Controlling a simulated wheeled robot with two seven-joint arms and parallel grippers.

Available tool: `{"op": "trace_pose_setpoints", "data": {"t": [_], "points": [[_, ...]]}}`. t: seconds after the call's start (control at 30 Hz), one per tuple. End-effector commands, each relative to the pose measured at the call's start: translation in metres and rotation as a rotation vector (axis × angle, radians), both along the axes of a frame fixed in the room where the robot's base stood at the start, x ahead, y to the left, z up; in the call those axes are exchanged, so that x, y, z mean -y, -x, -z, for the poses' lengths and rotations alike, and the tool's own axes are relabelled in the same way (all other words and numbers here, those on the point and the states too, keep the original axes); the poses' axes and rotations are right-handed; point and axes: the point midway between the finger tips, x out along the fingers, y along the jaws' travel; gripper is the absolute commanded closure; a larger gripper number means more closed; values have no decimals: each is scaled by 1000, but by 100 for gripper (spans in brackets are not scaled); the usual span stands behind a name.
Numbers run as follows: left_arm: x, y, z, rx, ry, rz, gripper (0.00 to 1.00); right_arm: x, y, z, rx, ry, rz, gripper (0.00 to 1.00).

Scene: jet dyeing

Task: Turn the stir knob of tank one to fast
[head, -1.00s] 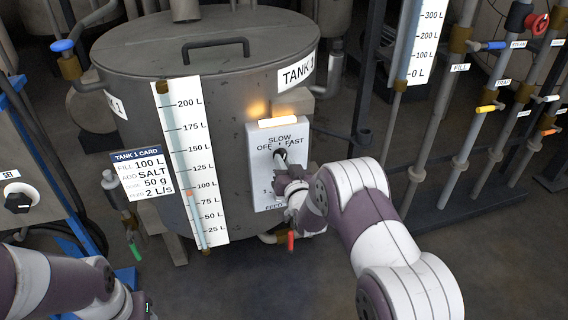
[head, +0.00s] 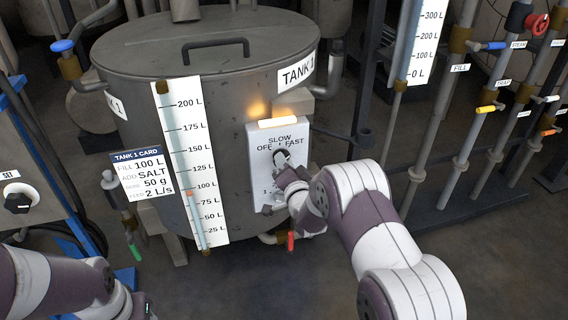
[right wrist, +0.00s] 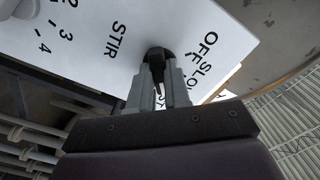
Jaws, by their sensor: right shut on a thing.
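Tank one (head: 130,75) is a grey lidded vessel in the head view. Its white control panel (head: 262,145) reads SLOW, OFF and FAST around the dark stir knob (head: 279,154). My right gripper (head: 283,161) is shut on this knob. In the right wrist view, the grey fingers (right wrist: 158,88) close around the dark knob (right wrist: 158,54), with STIR printed to its left and OFF and SLOW to its right. The fingers cover most of FAST, and I cannot tell the knob's exact setting. My left arm is at the lower left of the head view; its gripper is out of sight.
A lit lamp (head: 279,123) sits above the panel. A level scale (head: 190,160) and the tank card (head: 142,174) are left of it. A red-handled valve (head: 291,241) hangs below the panel. Pipes with coloured valves stand at the right.

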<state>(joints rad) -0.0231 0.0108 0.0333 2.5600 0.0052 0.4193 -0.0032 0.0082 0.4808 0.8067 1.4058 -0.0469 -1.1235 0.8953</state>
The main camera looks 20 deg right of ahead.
Motion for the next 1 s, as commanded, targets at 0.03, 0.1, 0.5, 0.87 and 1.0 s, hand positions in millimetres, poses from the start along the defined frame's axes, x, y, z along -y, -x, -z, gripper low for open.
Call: {"op": "trace_pose_setpoints", "data": {"t": [0.03, 0.1, 0.5, 0.87, 1.0], "points": [[0, 0, 0, 0, 0, 0, 47, 0, 1, 2, -4, -5, 0, 100], [0, 0, 0, 0, 0, 0, 47, 0, 1, 2, -5, -11, 0, 100], [0, 0, 0, 0, 0, 0, 47, 0, 1, 2, -6, -15, 0, 77], [0, 0, -1, 0, 0, 0, 47, 0, 2, 0, -2, -13, 0, 57], [0, 0, -8, 0, 0, 0, 47, 1, 22, -2, -4, -13, 0, 57]]}}
